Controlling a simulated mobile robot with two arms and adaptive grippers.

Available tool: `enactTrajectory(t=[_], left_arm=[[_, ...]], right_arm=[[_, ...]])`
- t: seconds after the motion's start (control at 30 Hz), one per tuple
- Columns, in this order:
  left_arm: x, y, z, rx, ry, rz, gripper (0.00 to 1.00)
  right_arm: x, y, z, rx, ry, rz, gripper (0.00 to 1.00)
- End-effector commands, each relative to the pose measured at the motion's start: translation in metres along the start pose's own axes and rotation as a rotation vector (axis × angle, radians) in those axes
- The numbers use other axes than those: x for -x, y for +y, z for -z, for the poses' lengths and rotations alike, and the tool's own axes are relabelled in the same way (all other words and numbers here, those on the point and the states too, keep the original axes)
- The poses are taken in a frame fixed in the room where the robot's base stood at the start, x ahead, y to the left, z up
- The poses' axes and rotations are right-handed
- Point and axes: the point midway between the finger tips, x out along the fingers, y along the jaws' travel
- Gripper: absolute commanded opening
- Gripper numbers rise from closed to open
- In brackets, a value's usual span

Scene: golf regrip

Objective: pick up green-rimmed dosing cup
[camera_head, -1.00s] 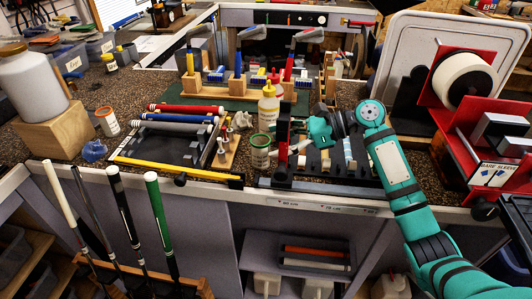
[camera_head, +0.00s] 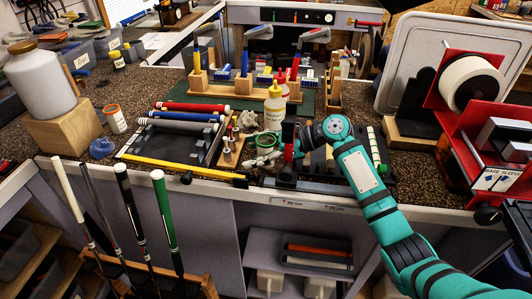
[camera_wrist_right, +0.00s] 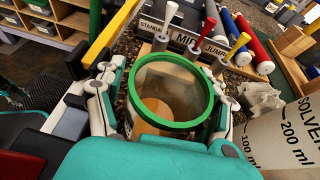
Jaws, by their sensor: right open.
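The green-rimmed dosing cup (camera_wrist_right: 172,92) stands upright and fills the middle of the right wrist view. Its wide green rim faces the camera, and its wall looks clear with a tan surface showing through. My right gripper (camera_wrist_right: 165,112) is open, with one finger on each side of the cup; whether they touch it I cannot tell. In the head view, the cup (camera_head: 265,140) is partly covered by my right gripper (camera_head: 266,158), in front of the solvent bottle (camera_head: 275,108). My left gripper is not in view.
The solvent bottle (camera_wrist_right: 285,135) stands close to the cup at the right of the wrist view. A dark upright clamp (camera_head: 288,138) is beside my gripper. A small labelled rack (camera_head: 229,152) stands left of the cup. An orange-rimmed cup (camera_head: 114,118) is farther left.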

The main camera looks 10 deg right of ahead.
Motion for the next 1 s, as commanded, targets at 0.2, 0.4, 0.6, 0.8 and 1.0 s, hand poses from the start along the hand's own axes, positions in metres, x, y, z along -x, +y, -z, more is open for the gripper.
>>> enactTrajectory(t=[0.2, 0.4, 0.6, 0.8, 1.0], left_arm=[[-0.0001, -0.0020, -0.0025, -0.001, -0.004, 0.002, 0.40], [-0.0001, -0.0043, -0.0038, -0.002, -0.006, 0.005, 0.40], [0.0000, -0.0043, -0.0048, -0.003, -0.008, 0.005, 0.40], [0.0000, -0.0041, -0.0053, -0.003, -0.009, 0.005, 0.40], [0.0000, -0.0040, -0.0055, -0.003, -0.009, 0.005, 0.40]], right_arm=[[0.0004, 0.0000, -0.0001, 0.000, 0.000, 0.000, 0.40], [0.0006, -0.0001, -0.0001, 0.001, 0.000, 0.000, 0.14], [0.0006, -0.0001, -0.0002, 0.001, 0.000, 0.000, 0.00], [0.0007, -0.0001, -0.0002, 0.001, 0.000, 0.000, 0.00], [0.0007, -0.0001, -0.0003, 0.001, 0.000, 0.000, 0.00]])
